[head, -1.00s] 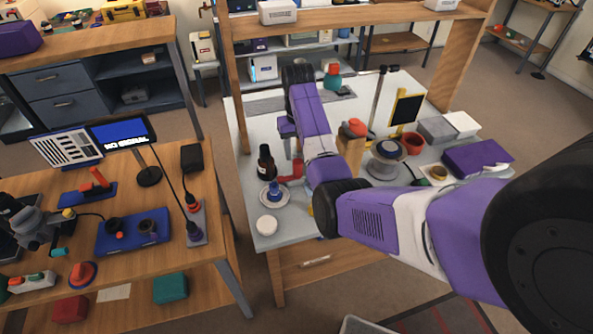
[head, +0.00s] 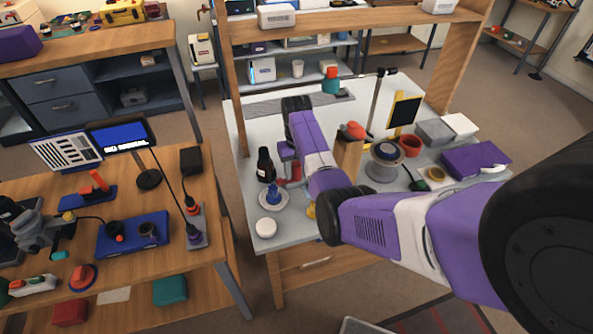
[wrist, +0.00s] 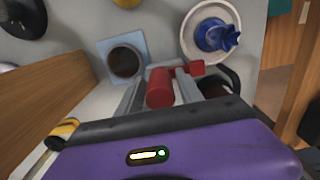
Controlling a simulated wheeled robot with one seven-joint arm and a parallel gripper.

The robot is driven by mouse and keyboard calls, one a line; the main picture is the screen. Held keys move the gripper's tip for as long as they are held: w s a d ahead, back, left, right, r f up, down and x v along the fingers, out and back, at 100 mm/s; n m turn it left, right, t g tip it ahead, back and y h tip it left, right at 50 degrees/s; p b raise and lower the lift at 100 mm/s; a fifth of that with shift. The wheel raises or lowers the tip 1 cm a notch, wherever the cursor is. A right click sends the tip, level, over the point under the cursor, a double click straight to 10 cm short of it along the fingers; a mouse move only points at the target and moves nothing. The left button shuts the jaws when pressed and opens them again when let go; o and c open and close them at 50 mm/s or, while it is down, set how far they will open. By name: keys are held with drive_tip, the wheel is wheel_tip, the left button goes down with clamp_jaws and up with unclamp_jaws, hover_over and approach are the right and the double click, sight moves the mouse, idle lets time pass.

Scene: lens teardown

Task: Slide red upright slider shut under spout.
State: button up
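The red upright slider (wrist: 160,88) shows in the wrist view as a red cylinder between the two fingers of my gripper (wrist: 158,90). My gripper is open around it, and a narrow gap shows on the left side. A smaller red block (wrist: 197,68) lies just beyond the right finger. In the head view, red of the slider (head: 296,171) shows beside my purple gripper (head: 286,151), partly hidden by my arm. I cannot make out the spout clearly. A dark round opening on a pale blue square (wrist: 125,62) lies ahead of the left finger.
A white dish with a blue part (head: 273,197), a dark bottle (head: 265,164) and a white round lid (head: 266,228) stand left of my gripper. A wooden post with a red top (head: 348,150) and a spool (head: 385,162) stand right of my arm.

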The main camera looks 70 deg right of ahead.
clamp_jaws()
idle(1.2)
